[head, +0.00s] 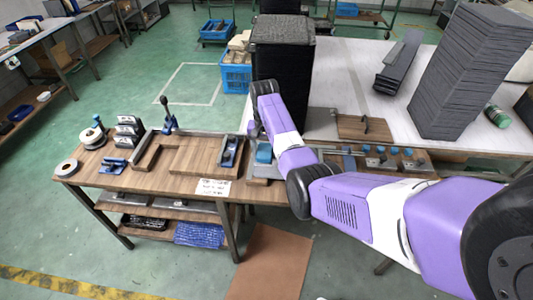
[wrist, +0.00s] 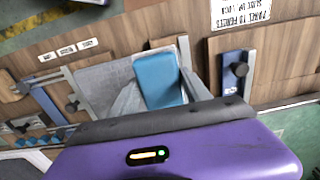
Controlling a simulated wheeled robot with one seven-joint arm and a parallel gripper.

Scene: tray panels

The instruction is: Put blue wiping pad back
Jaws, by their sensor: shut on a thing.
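The blue wiping pad (wrist: 158,80) is between the two grey fingers of my gripper (wrist: 160,92) in the wrist view. The gripper is shut on it. Under and beside the pad is a flat grey panel (wrist: 100,78) on the wooden bench; I cannot tell whether the pad touches it. In the head view the blue pad (head: 264,153) shows at the bench's right part, just left of my purple arm. The gripper is mostly hidden there by my own arm.
A blue clamp-like tool (wrist: 236,70) stands close right of the pad, and a grey bracket (wrist: 72,95) left of it. A paper label (head: 213,187) lies on the bench. A tall black stack (head: 283,60) stands behind, and a grey stack (head: 470,75) at right.

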